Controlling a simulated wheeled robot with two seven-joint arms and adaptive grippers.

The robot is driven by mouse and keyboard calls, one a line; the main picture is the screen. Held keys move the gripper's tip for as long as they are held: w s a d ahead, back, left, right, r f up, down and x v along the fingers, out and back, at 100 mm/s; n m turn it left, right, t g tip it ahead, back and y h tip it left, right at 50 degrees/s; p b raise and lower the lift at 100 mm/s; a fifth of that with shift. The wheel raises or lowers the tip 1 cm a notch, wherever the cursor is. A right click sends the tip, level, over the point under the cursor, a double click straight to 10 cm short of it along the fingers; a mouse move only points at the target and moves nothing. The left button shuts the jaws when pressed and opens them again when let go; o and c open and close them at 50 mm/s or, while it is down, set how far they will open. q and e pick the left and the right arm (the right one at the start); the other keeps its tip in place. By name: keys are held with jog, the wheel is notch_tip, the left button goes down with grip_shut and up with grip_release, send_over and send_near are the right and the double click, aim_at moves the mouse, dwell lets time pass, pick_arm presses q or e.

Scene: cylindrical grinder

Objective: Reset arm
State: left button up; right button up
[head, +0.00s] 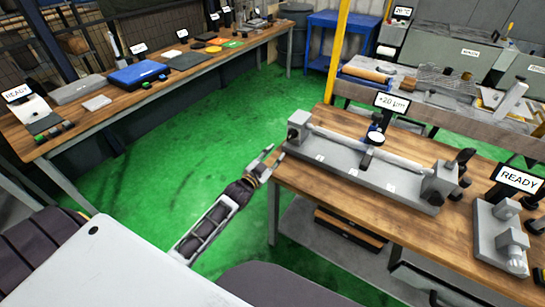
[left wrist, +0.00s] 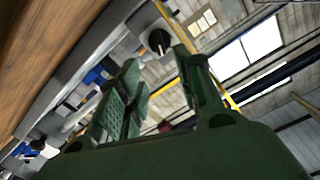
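My left gripper (head: 268,160) is in the middle of the head view, above the green floor and just left of the near left corner of the wooden bench (head: 283,174). Its two fingers are spread apart with nothing between them. In the left wrist view the green-tinted fingers (left wrist: 165,95) also stand apart, with a gap between them. My right gripper is not in view.
The bench carries a grey fixture (head: 330,172) with a long shaft (head: 385,156), a dial gauge and a "+20 µm" sign (head: 392,103). A "READY" sign (head: 519,180) stands at right. Another workbench (head: 120,98) runs along the left. Green floor (head: 185,135) lies clear between them.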

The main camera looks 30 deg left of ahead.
pick_arm(q)
jog(key=shift+s, duration=0.2)
dwell(0.6)
jog(key=s+d+f+n+g+y, duration=0.1)
jog(key=s+d+f+g, duration=0.15)
jog(key=s, duration=0.25)
jog(key=s+d+f+n+g+y, duration=0.1)
jog(key=s+d+f+g, duration=0.15)
jog(key=s+g, duration=0.2)
jog(key=s+d+n+g, duration=0.2)
jog(key=s+g, duration=0.5)
jog(key=s, duration=1.2)
jog(key=s+f+g, duration=0.2)
jog(key=s+f, duration=0.1)
jog(key=f, duration=3.1)
jog(key=s+a+f, duration=0.2)
jog(key=s+f, duration=0.7)
jog(key=s, duration=0.2)
jog(key=s+a+f, duration=0.2)
jog(key=s+f, duration=0.7)
jog(key=s, duration=0.2)
jog(key=shift+s+a+f+m+g, duration=0.15)
jog(key=shift+a+f+m+g, duration=0.15)
jog(key=shift+f+g, duration=0.1)
